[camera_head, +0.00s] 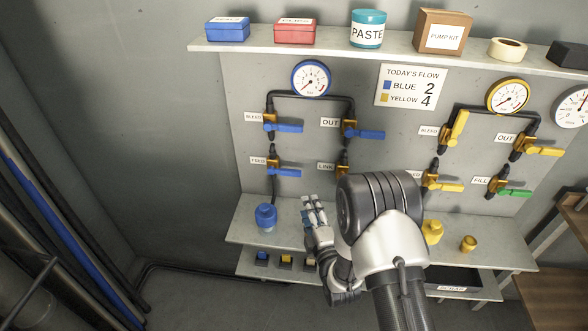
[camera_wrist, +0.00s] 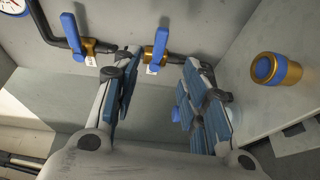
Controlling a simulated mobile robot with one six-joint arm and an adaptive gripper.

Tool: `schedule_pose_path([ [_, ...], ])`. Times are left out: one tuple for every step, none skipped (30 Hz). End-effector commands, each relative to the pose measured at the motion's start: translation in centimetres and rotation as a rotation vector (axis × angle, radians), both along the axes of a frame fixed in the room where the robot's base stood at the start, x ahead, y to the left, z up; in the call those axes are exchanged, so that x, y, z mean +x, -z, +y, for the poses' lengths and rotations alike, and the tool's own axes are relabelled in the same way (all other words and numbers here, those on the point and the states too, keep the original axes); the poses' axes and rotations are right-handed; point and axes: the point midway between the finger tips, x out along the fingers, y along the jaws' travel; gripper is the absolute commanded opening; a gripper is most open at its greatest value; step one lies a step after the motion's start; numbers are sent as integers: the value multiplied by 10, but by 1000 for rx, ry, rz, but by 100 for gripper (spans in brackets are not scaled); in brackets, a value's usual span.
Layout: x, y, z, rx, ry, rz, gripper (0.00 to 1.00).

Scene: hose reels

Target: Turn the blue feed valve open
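The blue feed valve (camera_head: 285,172) is on the wall panel beside the FEED label (camera_head: 258,161), below the blue bleed valve (camera_head: 284,127). Its blue lever lies level, pointing right, crosswise to the upright pipe. My gripper (camera_head: 315,212) is below and right of it, apart from it. In the wrist view, a brass valve with a blue lever (camera_wrist: 161,48), which appears to be the feed valve, is seen beyond the gap between my open, empty fingers (camera_wrist: 160,78). The valve with a blue lever further left (camera_wrist: 71,33) appears to be the bleed valve.
The blue out valve (camera_head: 365,134) is to the right; my arm hides much of the link valve. A blue-topped fitting (camera_head: 265,216) stands on the lower shelf (camera_head: 243,232), left of my gripper. Yellow valves (camera_head: 445,187) are further right. The wall left of the panel is bare.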

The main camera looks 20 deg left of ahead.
Motion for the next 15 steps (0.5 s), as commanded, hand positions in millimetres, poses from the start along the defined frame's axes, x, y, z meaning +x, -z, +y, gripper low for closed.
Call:
schedule_pose_path([
  [-7, 7, 3, -7, -11, -24, 40],
  [-9, 9, 4, -10, -16, -38, 40],
  [-12, 11, 5, -12, -20, -52, 40],
  [-13, 12, 6, -14, -22, -60, 40],
  [-13, 13, 7, -15, -24, -66, 40],
  [-12, 13, 8, -16, -25, -72, 40],
  [-10, 13, 10, -15, -25, -74, 40],
  [-8, 12, 12, -15, -25, -75, 40],
  [-4, 13, 14, -14, -25, -76, 40],
  [0, 13, 17, -14, -25, -76, 40],
  [4, 13, 20, -13, -25, -75, 40],
  [10, 12, 24, -13, -25, -75, 40],
  [15, 13, 28, -13, -25, -75, 40],
  [20, 13, 32, -12, -26, -75, 40],
  [27, 13, 37, -12, -26, -75, 40],
])
